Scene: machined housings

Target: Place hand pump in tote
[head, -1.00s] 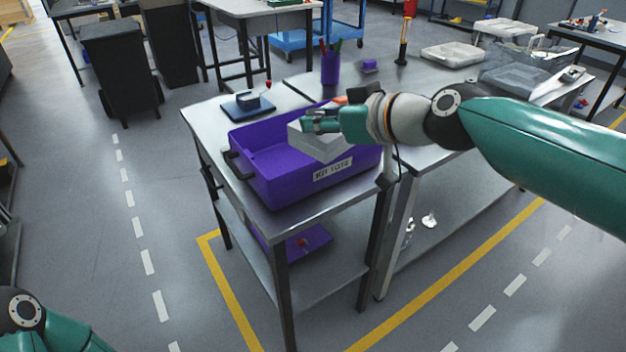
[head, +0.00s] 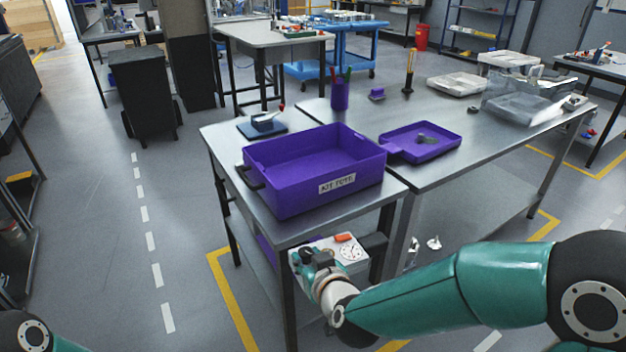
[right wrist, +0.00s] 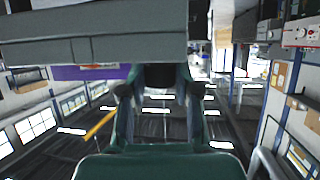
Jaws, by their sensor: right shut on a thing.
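The purple kit tote (head: 285,195) stands on the near metal table with its label facing forward. Its inside looks empty. My right gripper (head: 312,264) is shut on a pale grey box (head: 352,253) with a round dial and an orange part on top; I cannot tell for sure that this is the hand pump. They are below the tote's height, in front of the table's right part. In the right wrist view the box (right wrist: 95,45) fills the top, across my gripper's fingers (right wrist: 165,95). My left gripper is out of view; only a left arm link shows.
A blue base (head: 270,131) with a red-knobbed lever stands behind the tote. A purple tray (head: 445,152) holding a small grey part lies to the right. A purple cup (head: 339,97) and clear bin (head: 520,108) stand farther back. The table edge (head: 335,225) lies above my gripper.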

